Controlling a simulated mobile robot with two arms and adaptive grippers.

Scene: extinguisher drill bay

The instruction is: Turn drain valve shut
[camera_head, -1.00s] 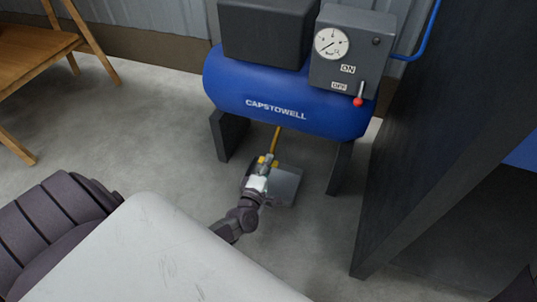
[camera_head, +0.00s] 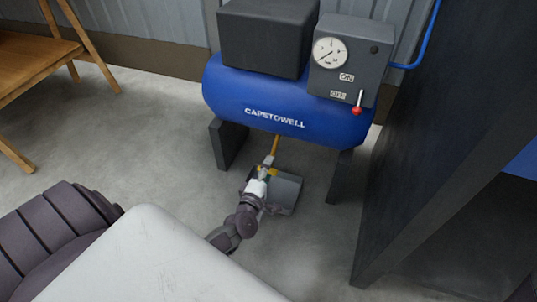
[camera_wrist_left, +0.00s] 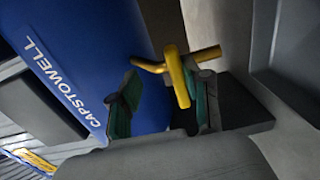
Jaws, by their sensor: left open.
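The drain valve (camera_head: 274,146) is a yellow pipe under the blue compressor tank (camera_head: 285,98). My left gripper (camera_head: 265,173) is at its lower end, below the tank, and hides part of it. In the left wrist view the yellow valve (camera_wrist_left: 178,78), with a bent handle or pipe, shows between the green-padded fingers of my open left gripper (camera_wrist_left: 165,103). It is nearer the right-hand finger and overlaps it in the picture. I cannot tell whether they touch. My right gripper is not in view.
A grey tray (camera_head: 290,190) is on the floor beside my left gripper. Dark tank legs (camera_head: 228,144) stand on both sides. A control box (camera_head: 345,60) with gauge and red-tipped lever is above.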

